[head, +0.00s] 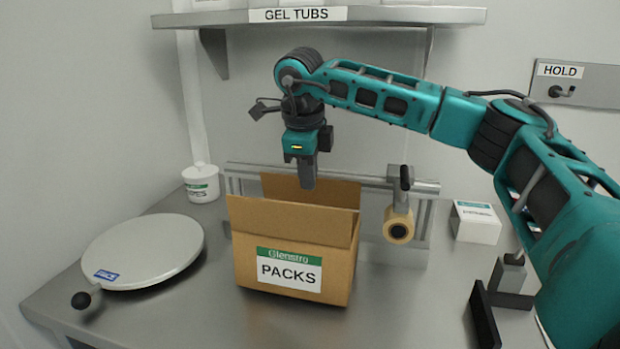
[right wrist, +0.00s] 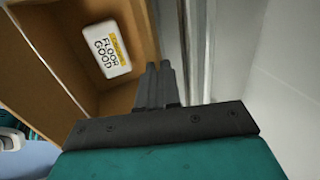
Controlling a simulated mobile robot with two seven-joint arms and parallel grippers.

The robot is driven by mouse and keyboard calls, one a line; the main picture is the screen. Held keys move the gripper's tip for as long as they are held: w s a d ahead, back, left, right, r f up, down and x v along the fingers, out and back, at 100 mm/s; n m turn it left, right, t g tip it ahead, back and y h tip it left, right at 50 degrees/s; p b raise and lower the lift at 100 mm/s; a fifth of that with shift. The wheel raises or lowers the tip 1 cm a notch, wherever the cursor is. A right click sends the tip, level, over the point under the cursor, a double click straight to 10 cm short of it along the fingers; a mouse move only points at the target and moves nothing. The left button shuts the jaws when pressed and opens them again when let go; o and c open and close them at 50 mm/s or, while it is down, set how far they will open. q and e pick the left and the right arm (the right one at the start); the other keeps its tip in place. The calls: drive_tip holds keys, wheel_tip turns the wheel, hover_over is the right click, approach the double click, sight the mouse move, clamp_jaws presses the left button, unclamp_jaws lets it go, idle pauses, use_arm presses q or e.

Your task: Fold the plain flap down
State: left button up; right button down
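An open cardboard box labelled PACKS (head: 250,250) stands on the steel table. Its front flap (head: 285,222) stands up, leaning outward, and its back flap (head: 335,192) stands up behind the opening. I cannot tell which is the plain flap. My right gripper (head: 307,178) points down above the back of the box, in front of the back flap; contact cannot be told. In the right wrist view its fingers (right wrist: 164,82) are together with nothing between them. That view also shows a white pack (right wrist: 103,48) inside the box. My left gripper is not in view.
A round grey plate (head: 145,250) with a black knob lies left. A white tub (head: 200,182) is behind it. A rail (head: 250,176) with a tape roll (head: 398,226) runs behind the box. A white carton (head: 477,224) stands right. A shelf (head: 370,17) hangs above.

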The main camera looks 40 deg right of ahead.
use_arm(q)
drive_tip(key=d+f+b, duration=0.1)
drive_tip(key=b, duration=0.1)
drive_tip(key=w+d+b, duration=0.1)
drive_tip(key=b, duration=0.1)
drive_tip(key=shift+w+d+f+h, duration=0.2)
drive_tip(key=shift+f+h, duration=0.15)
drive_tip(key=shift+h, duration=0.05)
use_arm(e)
drive_tip(key=a+t+h, duration=0.1)
drive_tip(key=s+a+t+h, duration=0.1)
drive_tip(key=h, duration=0.1)
drive_tip(key=shift+s+f+t, duration=0.25)
drive_tip(key=shift+f+t, duration=0.05)
drive_tip(key=shift+f, duration=0.1)
use_arm(q)
drive_tip(key=shift+b, duration=0.3)
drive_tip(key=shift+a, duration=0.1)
use_arm(e)
drive_tip(key=c, duration=1.6)
unclamp_jaws()
drive_tip(key=shift+o, duration=0.2)
use_arm(q)
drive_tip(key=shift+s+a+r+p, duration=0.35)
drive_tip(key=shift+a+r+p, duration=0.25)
drive_tip(key=shift+p, duration=1.1)
use_arm(e)
drive_tip(key=v, duration=1.3)
